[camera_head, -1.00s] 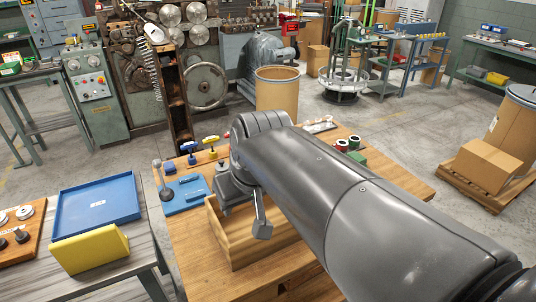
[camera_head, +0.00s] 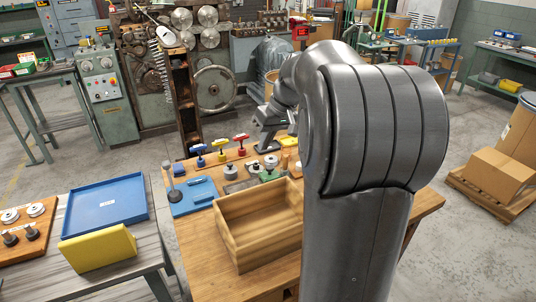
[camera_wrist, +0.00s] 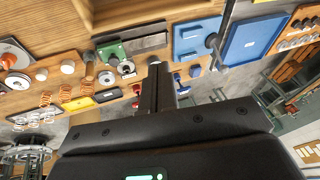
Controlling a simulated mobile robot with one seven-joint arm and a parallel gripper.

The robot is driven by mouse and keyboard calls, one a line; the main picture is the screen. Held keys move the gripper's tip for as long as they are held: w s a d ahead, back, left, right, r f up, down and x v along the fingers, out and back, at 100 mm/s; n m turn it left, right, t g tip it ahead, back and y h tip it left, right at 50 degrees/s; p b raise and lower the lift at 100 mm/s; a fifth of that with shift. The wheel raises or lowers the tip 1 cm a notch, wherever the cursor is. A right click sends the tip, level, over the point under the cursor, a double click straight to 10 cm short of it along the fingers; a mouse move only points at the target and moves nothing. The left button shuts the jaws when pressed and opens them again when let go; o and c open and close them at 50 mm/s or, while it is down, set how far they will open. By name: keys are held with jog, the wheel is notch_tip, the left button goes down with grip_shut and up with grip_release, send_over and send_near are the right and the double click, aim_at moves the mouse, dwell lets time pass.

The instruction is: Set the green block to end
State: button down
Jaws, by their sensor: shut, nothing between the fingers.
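A small green block (camera_head: 268,175) is on the wooden bench, just behind the open wooden box. In the wrist view the green block (camera_wrist: 112,52) sits at the end of a grey bar (camera_wrist: 147,42), with a round metal knob near it. I cannot tell whether it is joined to the bar. My gripper (camera_head: 265,144) is above the back of the bench, behind the green block and apart from it. In the wrist view my gripper (camera_wrist: 157,70) is shut and empty, its fingers below and right of the green block in the picture.
The wooden box (camera_head: 238,259) stands in front. A blue plate (camera_head: 192,196) with an upright lever is at left. Blue, yellow and red T-handles (camera_head: 220,150) stand along the back edge. The wrist view shows copper springs (camera_wrist: 65,92) and a yellow block (camera_wrist: 78,104).

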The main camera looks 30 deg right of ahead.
jog(key=w+d+f+y, duration=0.1)
jog(key=w+d+f, duration=0.2)
jog(key=d, duration=0.2)
jog(key=w+d+f, duration=0.2)
jog(key=d+f, duration=0.1)
jog(key=d, duration=0.2)
jog(key=w+d+f+n+y, duration=0.1)
jog(key=w+d+f, duration=0.2)
jog(key=d, duration=0.3)
jog(key=shift+w+f+t+y, duration=0.3)
jog(key=shift+w, duration=0.05)
jog(key=shift+a, duration=0.1)
jog(key=x, duration=1)
jog(key=shift+a, duration=0.1)
jog(key=a, duration=1.3)
jog(key=shift+a, duration=0.1)
jog(key=v, duration=1)
jog(key=shift+d, duration=0.25)
